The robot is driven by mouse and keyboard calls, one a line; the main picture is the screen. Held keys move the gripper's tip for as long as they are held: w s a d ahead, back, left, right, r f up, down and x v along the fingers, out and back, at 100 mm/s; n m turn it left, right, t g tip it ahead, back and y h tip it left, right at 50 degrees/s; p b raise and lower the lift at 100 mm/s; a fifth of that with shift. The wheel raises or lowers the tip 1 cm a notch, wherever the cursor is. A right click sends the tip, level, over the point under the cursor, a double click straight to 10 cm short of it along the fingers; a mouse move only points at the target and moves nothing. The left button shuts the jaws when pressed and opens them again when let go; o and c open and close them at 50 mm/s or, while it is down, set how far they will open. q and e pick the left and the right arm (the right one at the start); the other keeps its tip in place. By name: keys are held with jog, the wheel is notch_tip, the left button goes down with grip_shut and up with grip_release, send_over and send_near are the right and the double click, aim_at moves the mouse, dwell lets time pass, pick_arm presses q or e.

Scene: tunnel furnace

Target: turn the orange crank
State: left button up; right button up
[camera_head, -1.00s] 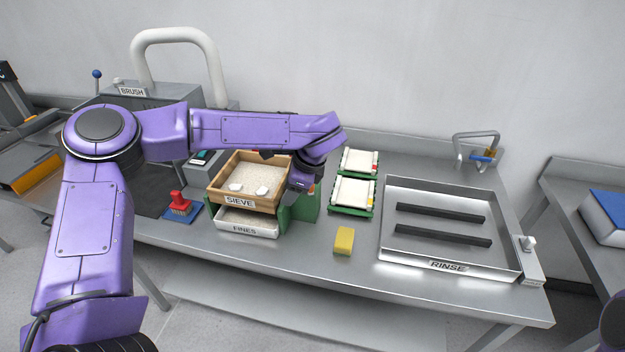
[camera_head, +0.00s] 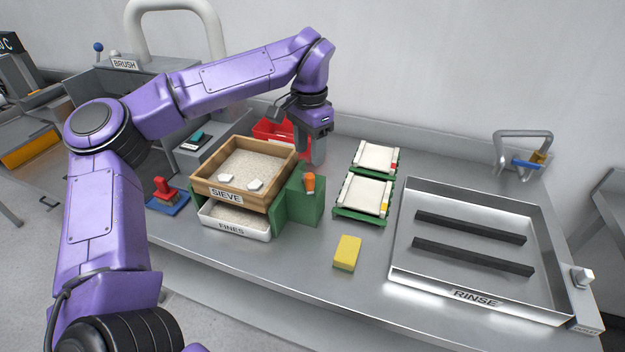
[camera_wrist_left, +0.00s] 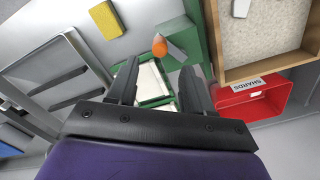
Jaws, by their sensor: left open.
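The orange crank knob (camera_head: 309,183) stands at the right side of the green housing (camera_head: 300,205) beside the sieve. My left gripper (camera_head: 317,158) points down behind and above the knob in the head view, apart from it. In the left wrist view the orange knob (camera_wrist_left: 160,45) shows beyond the gap between the two spread fingers of my left gripper (camera_wrist_left: 160,68). The gripper is open with nothing between its fingers. The crank's arm is hard to make out. My right gripper is not in view.
The wooden sieve tray (camera_head: 198,187) sits above a white fines tray (camera_head: 205,222). A red shards bin (camera_head: 268,130) is behind. Green racks (camera_head: 357,216) with white pieces, a yellow sponge (camera_head: 347,253) and the rinse tray (camera_head: 430,283) lie to the right.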

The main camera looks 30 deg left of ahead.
aim_at(309, 175)
pick_arm(q)
notch_tip(309, 175, down, 8)
jog(key=shift+p, duration=1.15)
jog(key=shift+w+f, duration=0.1)
jog(key=shift+f, duration=0.4)
grip_shut()
